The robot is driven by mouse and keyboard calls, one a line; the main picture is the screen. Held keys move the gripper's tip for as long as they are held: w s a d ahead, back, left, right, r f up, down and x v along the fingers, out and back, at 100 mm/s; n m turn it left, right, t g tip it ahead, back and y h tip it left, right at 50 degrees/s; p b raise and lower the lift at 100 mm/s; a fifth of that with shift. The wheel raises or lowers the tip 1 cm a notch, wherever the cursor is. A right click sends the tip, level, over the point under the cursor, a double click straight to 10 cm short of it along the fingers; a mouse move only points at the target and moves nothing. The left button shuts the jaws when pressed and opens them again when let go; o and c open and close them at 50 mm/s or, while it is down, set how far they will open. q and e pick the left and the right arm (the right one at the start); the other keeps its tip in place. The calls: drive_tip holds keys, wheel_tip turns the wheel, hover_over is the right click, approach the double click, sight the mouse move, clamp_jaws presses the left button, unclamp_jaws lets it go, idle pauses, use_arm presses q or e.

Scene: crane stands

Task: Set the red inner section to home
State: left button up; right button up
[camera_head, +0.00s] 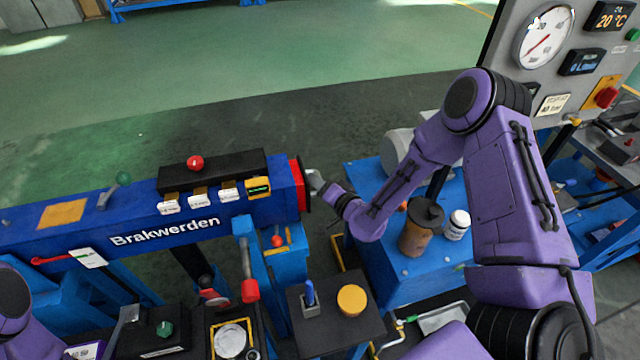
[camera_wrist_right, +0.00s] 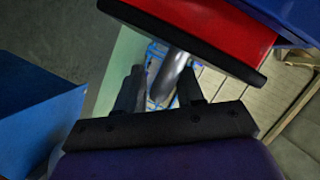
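The red inner section (camera_head: 295,184) shows as a short red band with a dark end plate at the right end of the blue "Brakwerden" beam (camera_head: 240,205). It also shows large at the top of the right wrist view (camera_wrist_right: 215,35). A grey metal rod (camera_wrist_right: 172,72) comes out from behind the dark end plate. My right gripper (camera_head: 318,185) is at this end plate. Its two dark fingers (camera_wrist_right: 162,90) stand apart, with the rod between them; a gap shows beside the right finger. Whether the rod touches the left finger is unclear. My left gripper is outside the view.
A blue bench (camera_head: 375,175) right of the beam holds a brown jar (camera_head: 415,235) and a white bottle (camera_head: 457,225), close to my right arm. A gauge panel (camera_head: 545,75) stands at the back right. A red-knobbed lever (camera_head: 249,290) stands in front of the beam.

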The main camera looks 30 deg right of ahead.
drive_tip(key=shift+w+r, duration=0.1)
drive_tip(key=shift+r, duration=0.1)
drive_tip(key=shift+s, duration=0.3)
drive_tip(key=b+v, duration=0.1)
drive_tip(key=v, duration=0.9)
drive_tip(key=shift+b, duration=0.35)
drive_tip(key=shift+f, duration=0.1)
drive_tip(key=s+d+f+n+g+h, duration=0.15)
drive_tip(key=s+f+g+h, duration=0.35)
drive_tip(key=s+f+g, duration=0.55)
drive_tip(key=s+f+n+g, duration=0.1)
drive_tip(key=s+f, duration=0.9)
drive_tip(key=s, duration=0.4)
drive_tip(key=shift+s+a+f+n+h, duration=0.25)
drive_tip(key=shift+f+n+h, duration=0.05)
drive_tip(key=shift+n, duration=0.05)
